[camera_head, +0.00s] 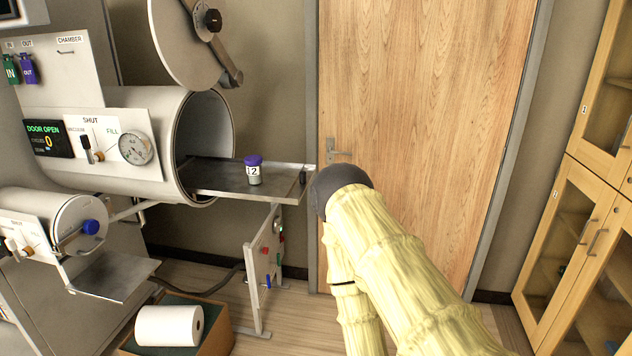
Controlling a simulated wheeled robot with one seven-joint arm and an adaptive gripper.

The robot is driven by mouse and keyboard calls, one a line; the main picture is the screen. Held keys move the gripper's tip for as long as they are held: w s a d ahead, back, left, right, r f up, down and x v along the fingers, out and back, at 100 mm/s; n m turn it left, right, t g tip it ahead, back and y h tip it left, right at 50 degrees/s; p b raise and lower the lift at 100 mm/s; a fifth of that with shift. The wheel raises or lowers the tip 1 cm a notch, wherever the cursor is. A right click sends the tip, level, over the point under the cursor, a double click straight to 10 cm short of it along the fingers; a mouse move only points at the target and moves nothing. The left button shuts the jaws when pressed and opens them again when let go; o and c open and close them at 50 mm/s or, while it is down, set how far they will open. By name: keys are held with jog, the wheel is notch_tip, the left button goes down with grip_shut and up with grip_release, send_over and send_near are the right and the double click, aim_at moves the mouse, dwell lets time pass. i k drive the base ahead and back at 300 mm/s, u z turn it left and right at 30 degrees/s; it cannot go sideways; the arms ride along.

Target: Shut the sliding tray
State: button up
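A flat dark sliding tray (222,176) sticks out to the right from the open mouth of the large grey chamber (120,105). A small vial with a purple cap and a numbered label (254,172) stands upright on the tray, right of its middle. The tray's outer end has a raised edge with a small pin, near my arm in the picture. The chamber's round door (185,45) is swung up and open above the mouth. My arm, in a pale yellow sleeve with a dark rounded joint, is right of the tray. My gripper is not visible.
A smaller cylinder (75,220) with a shelf (112,275) sits lower left. A panel stand (265,265) is below the tray. A box (215,345) holding a white roll (169,325) is on the floor. A wooden door (420,110) and cabinets (570,240) stand beyond.

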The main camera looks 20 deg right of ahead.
aim_at(283, 183)
jog(key=z, duration=0.55)
jog(key=i, duration=1)
